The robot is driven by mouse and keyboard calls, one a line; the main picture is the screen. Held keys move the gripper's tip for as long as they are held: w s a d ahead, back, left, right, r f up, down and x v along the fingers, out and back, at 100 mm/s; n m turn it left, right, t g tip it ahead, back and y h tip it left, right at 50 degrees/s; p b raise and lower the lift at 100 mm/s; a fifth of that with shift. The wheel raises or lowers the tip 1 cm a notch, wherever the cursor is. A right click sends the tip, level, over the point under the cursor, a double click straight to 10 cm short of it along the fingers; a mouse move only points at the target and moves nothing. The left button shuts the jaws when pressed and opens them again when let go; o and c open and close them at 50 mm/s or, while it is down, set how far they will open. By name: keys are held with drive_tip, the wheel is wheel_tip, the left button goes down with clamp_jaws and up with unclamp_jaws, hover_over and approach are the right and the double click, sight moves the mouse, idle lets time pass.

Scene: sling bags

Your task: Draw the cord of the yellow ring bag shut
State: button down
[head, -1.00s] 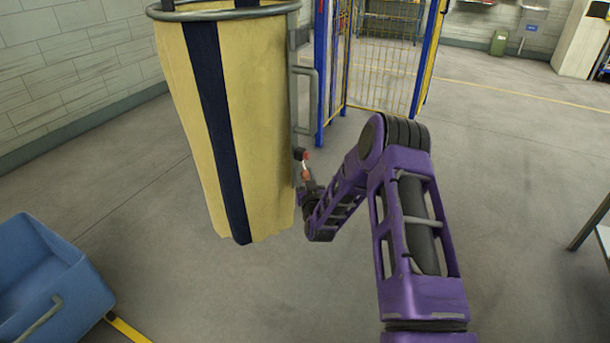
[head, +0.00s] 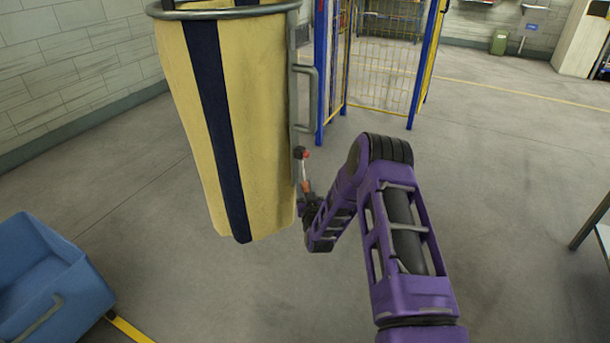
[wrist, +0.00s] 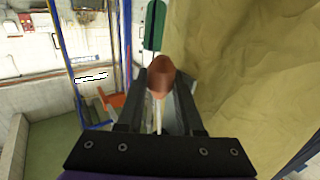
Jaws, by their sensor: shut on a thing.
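The yellow ring bag (head: 265,110), with a dark blue vertical stripe, hangs from a grey metal ring (head: 225,14) and its cloth also fills the right of the wrist view (wrist: 245,70). My gripper (head: 307,186) is low beside the bag's right side. In the wrist view my gripper (wrist: 160,98) is shut on a brown cord knob (wrist: 160,78). A thin pale cord shows below the knob between the fingers. A dark green piece (wrist: 153,25) sits on the line above the knob. The bag's mouth is cut off at the top of the head view.
A grey handle and upright (head: 305,98) run along the bag's right side. A blue bin (head: 45,280) stands at lower left. A blue-and-yellow mesh frame (head: 375,60) stands behind. The floor at right is mostly clear.

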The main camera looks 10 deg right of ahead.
wheel_tip(320, 180, down, 6)
drive_tip(key=shift+s, duration=0.15)
drive_tip(key=c, duration=0.5)
unclamp_jaws()
drive_tip(key=shift+c, duration=0.2)
drive_tip(key=shift+r, duration=0.1)
drive_tip(key=s+p, duration=0.2)
drive_tip(key=s, duration=1.5)
drive_tip(key=shift+s, duration=0.15)
